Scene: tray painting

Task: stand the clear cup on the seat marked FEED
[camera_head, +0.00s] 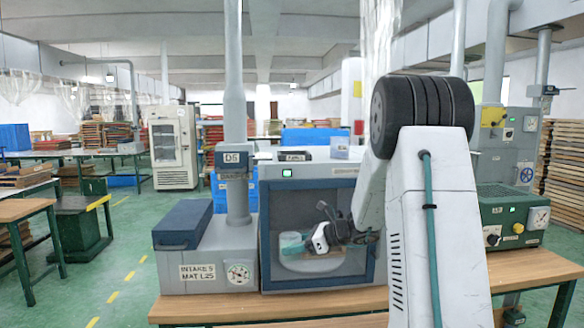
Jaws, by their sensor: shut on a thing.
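The clear cup (290,241), tinted slightly green, is inside the open-fronted grey and blue cabinet (266,225) on the bench. My gripper (307,242) reaches in from the right and is shut on the cup's right side. The cup is over the left part of a pale round base (313,264); I cannot tell whether it touches it. No FEED marking can be read in this view. My arm hides the cabinet's right side.
A green machine (511,214) stands right of my arm. The wooden bench top (530,268) is bare at right.

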